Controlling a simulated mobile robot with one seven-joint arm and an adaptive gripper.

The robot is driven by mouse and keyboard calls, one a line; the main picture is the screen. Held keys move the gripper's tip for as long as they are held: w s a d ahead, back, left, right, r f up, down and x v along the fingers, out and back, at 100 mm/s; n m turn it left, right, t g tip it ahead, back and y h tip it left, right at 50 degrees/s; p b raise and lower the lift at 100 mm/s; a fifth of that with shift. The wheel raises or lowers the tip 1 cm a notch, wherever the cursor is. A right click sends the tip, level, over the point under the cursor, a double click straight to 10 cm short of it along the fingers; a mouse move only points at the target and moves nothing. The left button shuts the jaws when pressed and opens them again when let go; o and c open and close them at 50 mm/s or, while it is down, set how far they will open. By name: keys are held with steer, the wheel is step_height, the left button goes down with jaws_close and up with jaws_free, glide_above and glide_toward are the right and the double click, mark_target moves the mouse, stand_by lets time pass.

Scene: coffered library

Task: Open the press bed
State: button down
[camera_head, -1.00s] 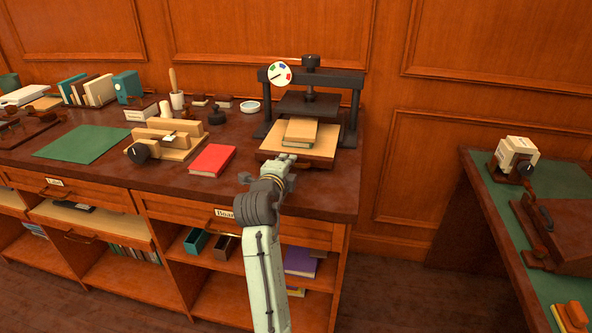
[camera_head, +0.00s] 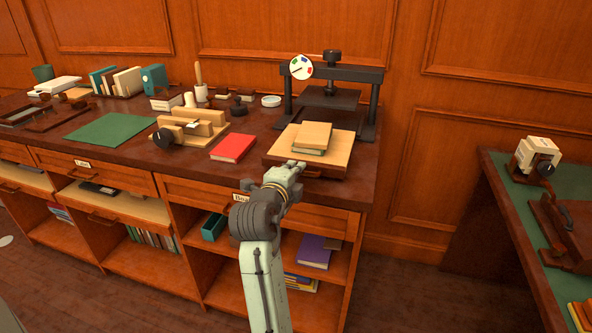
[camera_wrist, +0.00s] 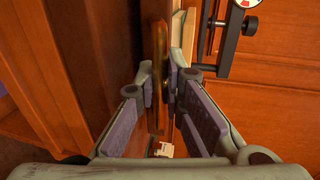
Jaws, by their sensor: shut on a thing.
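The book press (camera_head: 376,100) stands at the back right of the long workbench, with a dark frame, a top screw and a round dial (camera_head: 301,67). Its press bed (camera_head: 336,161), a pale board on a darker base, sticks out in front of the frame towards me. Two tan books (camera_head: 312,137) lie stacked on it. My gripper (camera_head: 294,167) is at the bed's front edge. In the wrist view, my gripper (camera_wrist: 161,88) is shut on the bed's brass-coloured handle (camera_wrist: 160,55). The fingers hide part of the handle.
A red book (camera_head: 233,147) and a wooden jig with a dark knob (camera_head: 164,138) lie left of the press. Open shelves (camera_head: 240,295) are below the bench. A green-topped table (camera_head: 515,220) stands at the right. Floor shows between them.

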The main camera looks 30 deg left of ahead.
stand_by(0.3)
steer(key=c, duration=1.7)
jaws_free()
steer(key=shift+o, duration=0.2)
steer(key=v, duration=1.2)
